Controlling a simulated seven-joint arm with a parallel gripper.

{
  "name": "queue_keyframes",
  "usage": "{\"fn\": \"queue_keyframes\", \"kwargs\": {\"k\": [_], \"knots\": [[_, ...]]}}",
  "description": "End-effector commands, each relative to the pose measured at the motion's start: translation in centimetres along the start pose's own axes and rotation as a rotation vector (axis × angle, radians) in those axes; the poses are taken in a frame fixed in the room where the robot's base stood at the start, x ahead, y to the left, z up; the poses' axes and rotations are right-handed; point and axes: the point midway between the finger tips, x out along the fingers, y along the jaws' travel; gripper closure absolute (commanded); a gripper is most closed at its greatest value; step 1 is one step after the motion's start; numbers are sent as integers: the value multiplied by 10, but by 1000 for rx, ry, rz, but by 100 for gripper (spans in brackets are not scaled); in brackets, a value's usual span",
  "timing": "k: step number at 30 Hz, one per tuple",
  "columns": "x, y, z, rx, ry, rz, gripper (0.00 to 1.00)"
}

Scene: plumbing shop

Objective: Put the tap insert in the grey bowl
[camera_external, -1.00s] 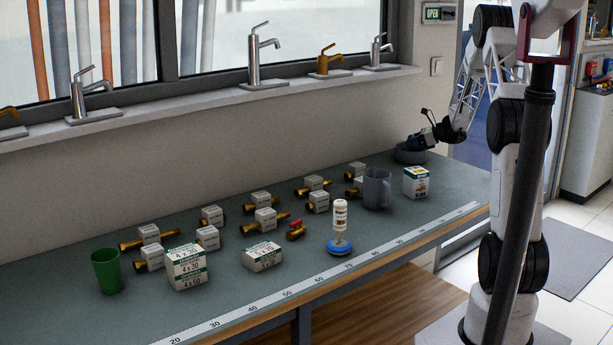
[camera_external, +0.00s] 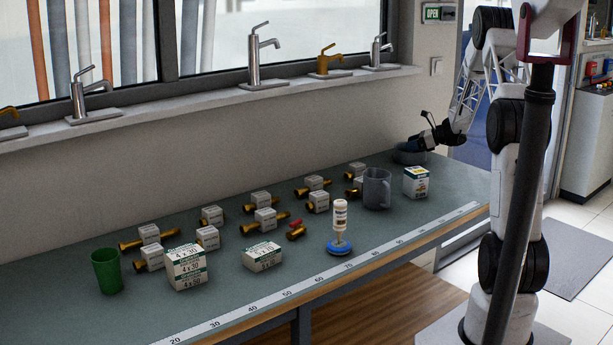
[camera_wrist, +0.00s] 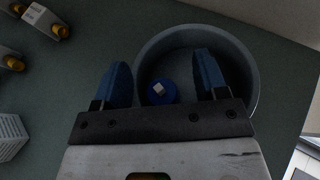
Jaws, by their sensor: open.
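The grey bowl (camera_wrist: 251,82) fills the middle and right of the wrist view; in the external view it (camera_external: 404,159) stands at the far right end of the bench. A round blue piece with a small white square top, which looks like the tap insert (camera_wrist: 159,92), lies inside the bowl, towards its left side. My gripper (camera_wrist: 160,66) is open, with nothing between its blue fingers. In the wrist view the right finger overlaps the bowl's inside and the left finger appears just outside its left rim. In the external view my gripper (camera_external: 413,145) is at the bowl, which it partly hides.
A grey mug (camera_external: 377,189) and a small box (camera_external: 416,182) stand near the bowl. A white bottle (camera_external: 340,217) on a blue base, a red-and-brass valve (camera_external: 296,231), several boxed brass fittings and a green cup (camera_external: 107,271) stand farther left. The bench's front strip is clear.

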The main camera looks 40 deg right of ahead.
Motion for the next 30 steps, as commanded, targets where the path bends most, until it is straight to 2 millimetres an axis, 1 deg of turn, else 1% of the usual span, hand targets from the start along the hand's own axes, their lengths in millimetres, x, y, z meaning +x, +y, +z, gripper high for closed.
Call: {"fn": "queue_keyframes", "kwargs": {"k": [5,10,14,24,30], "knots": [[-1,0,3,0,0,0,33],[-7,0,12,0,0,-1,33],[-24,0,11,1,-1,-2,33],[-80,0,11,0,0,-2,33],[-107,0,11,0,0,-1,33]]}}
